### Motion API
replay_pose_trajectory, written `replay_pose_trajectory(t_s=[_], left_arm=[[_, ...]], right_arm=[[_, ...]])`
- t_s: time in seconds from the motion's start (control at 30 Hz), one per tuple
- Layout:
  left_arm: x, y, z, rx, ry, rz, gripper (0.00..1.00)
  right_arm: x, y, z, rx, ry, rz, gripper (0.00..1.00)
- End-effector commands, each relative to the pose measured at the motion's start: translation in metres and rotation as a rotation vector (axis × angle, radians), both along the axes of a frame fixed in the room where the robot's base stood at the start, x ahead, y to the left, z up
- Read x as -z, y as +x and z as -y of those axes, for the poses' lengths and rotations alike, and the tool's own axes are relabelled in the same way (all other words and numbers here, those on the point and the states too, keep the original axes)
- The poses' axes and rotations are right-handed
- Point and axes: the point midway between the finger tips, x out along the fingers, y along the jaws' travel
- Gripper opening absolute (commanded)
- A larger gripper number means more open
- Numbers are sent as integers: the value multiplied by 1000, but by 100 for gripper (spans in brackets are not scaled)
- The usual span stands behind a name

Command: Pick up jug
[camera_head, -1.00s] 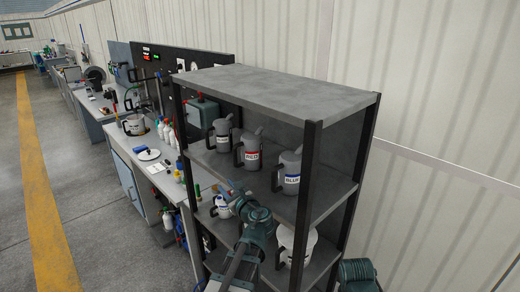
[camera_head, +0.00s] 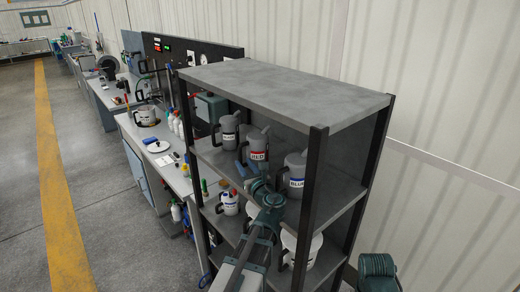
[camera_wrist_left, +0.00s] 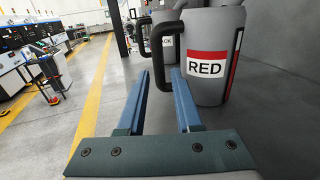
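The jug labelled RED (camera_head: 256,154), grey with a dark handle, stands upright on the middle shelf between the jug labelled BLACK (camera_head: 229,136) and the jug labelled BLUE (camera_head: 293,178). The RED jug (camera_wrist_left: 207,65) shows large in the left wrist view, its black handle (camera_wrist_left: 157,62) facing my gripper. My left gripper (camera_wrist_left: 160,76) is open, with its two blue fingers apart around the lower part of the handle or just short of it; I cannot tell which. In the head view my left gripper (camera_head: 246,172) is at the shelf's front, beside the RED jug.
The metal shelf (camera_head: 290,88) has dark posts and a top board close above the jugs. More white jugs (camera_head: 230,205) stand on the level below. A workbench (camera_head: 165,160) with bottles is to the left. The floor (camera_head: 110,200) is clear.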

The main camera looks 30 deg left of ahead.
Motion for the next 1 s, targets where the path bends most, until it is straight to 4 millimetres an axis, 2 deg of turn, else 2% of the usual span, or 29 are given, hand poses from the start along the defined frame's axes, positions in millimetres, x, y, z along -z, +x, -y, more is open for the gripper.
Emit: replay_pose_trajectory(t_s=[0.23,0.47,0.8,1.0], left_arm=[[0,15,-17,-2,-1,1,34],[-1,18,-22,-1,-2,1,34],[-2,46,-57,-1,-2,1,34],[-2,47,-58,0,-2,1,34]], right_arm=[[0,0,0,0,0,0,50],[-1,0,0,0,0,0,50],[-2,0,0,1,0,0,50],[-2,0,0,1,0,0,50]])
